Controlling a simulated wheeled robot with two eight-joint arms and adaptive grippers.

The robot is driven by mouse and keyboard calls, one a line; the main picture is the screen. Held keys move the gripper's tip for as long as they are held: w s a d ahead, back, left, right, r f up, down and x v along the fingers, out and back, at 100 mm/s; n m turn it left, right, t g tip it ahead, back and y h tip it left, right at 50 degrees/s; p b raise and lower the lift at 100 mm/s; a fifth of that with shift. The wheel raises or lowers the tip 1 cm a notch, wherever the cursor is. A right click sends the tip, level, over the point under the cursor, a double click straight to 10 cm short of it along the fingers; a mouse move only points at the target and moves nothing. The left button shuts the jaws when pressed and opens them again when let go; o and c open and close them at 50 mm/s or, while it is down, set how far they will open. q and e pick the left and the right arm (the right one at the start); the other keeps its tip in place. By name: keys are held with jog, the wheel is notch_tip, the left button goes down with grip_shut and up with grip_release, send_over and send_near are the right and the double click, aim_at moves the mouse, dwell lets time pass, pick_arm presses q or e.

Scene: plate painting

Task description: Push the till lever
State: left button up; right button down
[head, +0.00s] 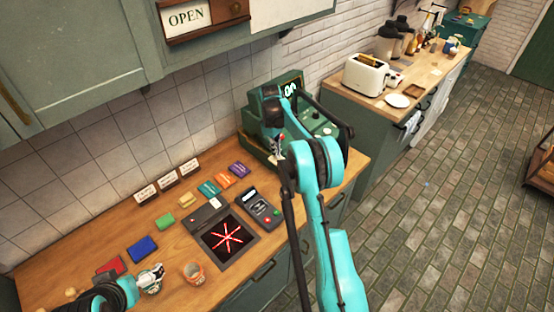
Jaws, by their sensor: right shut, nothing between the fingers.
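The green till (250,117) stands at the far right end of the wooden counter, with a lit display (291,87) on top. My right arm reaches up in front of it and hides much of its front and right side. My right gripper (277,152) is shut and empty, pointing down close to the till's front. I cannot tell whether it touches the till. I cannot make out the till lever clearly behind my arm. My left gripper (158,274) is low at the near left of the counter, far from the till; its fingers are too small to read.
On the counter (177,237) are a card terminal (260,208), a dark screen with a red star pattern (228,238), a terracotta cup (194,273), small colored blocks and cards. A second counter with a toaster (365,75) stands beyond the till.

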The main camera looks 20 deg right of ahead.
notch_tip(320, 180, down, 4)
jog(key=b, duration=0.3)
jog(key=shift+f, duration=0.1)
jog(key=shift+r, duration=0.2)
jog(key=shift+w+a+r+p, duration=0.25)
jog(key=shift+w+a+p, duration=0.1)
jog(key=shift+w, duration=0.2)
jog(key=shift+w+a+r+p, duration=0.25)
jog(key=shift+w+a, duration=0.05)
jog(key=shift+w, duration=0.25)
jog(key=shift+w+a, duration=0.15)
jog(key=shift+w, duration=0.1)
notch_tip(320, 180, up, 12)
send_over(271, 155)
jog(key=a, duration=0.1)
jog(key=shift+w+a, duration=0.1)
jog(key=shift+w, duration=0.35)
